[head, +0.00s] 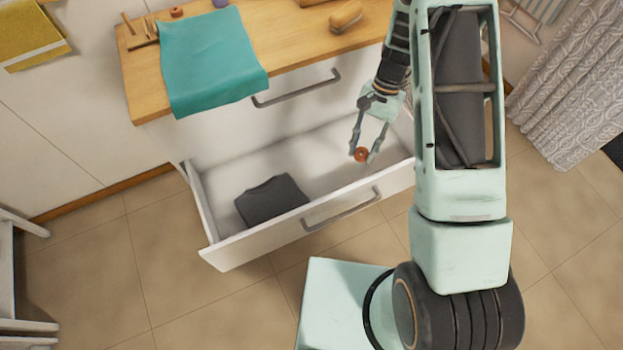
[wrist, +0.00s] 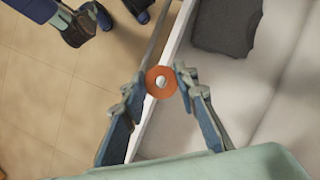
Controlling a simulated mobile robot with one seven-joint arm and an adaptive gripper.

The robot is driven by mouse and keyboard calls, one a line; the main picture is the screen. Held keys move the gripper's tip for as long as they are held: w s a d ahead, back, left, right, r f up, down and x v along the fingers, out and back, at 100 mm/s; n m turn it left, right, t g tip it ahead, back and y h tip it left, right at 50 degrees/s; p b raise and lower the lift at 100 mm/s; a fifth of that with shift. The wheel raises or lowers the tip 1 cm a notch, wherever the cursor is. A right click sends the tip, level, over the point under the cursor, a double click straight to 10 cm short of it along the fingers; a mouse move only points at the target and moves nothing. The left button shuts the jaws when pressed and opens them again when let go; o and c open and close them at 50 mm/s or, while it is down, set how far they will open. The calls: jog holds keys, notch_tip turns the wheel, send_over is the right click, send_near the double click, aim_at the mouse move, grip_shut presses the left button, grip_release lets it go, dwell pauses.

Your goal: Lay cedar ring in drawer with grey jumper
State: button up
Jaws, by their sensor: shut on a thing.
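The cedar ring (head: 361,154) is small, round and reddish-brown. My gripper (head: 362,155) is shut on it and holds it above the right part of the open lower drawer (head: 213,205). In the wrist view the ring (wrist: 154,81) sits between the two fingertips (wrist: 160,82), with a pale spot in its middle. There it overlaps the drawer's front wall (wrist: 172,45). The grey jumper (head: 270,202) lies folded, dark grey, in the left part of the drawer. It also shows at the top right of the wrist view (wrist: 226,25).
The drawer floor right of the jumper is bare. A closed drawer (head: 220,128) is above it. On the wooden top (head: 290,35) are a teal cloth (head: 212,65) hanging over the edge, a wooden brush (head: 345,16), sticks (head: 140,32) and another reddish ring-like thing (head: 177,11).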

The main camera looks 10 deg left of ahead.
jog(key=w+a+f+m+t+y+b, duration=0.3)
jog(key=a+f+m+b, duration=0.9)
jog(key=a+f+b, duration=0.85)
jog(key=b, duration=0.6)
send_over(329, 186)
jog(key=shift+t, duration=0.3)
notch_tip(329, 186, down, 8)
jog(key=shift+a+f, duration=0.1)
jog(key=shift+f, duration=0.3)
jog(key=shift+w+d+f+b, duration=0.1)
jog(key=shift+d+f+b, duration=0.2)
jog(key=shift+f, duration=0.45)
jog(key=shift+w+d+f+b, duration=0.1)
jog(key=shift+d+f+b, duration=0.2)
jog(key=shift+f, duration=0.45)
jog(key=shift+d+f+b, duration=0.2)
jog(key=shift+f+b, duration=0.15)
jog(key=shift+f, duration=0.4)
jog(key=shift+f, duration=0.1)
jog(key=o, duration=0.8)
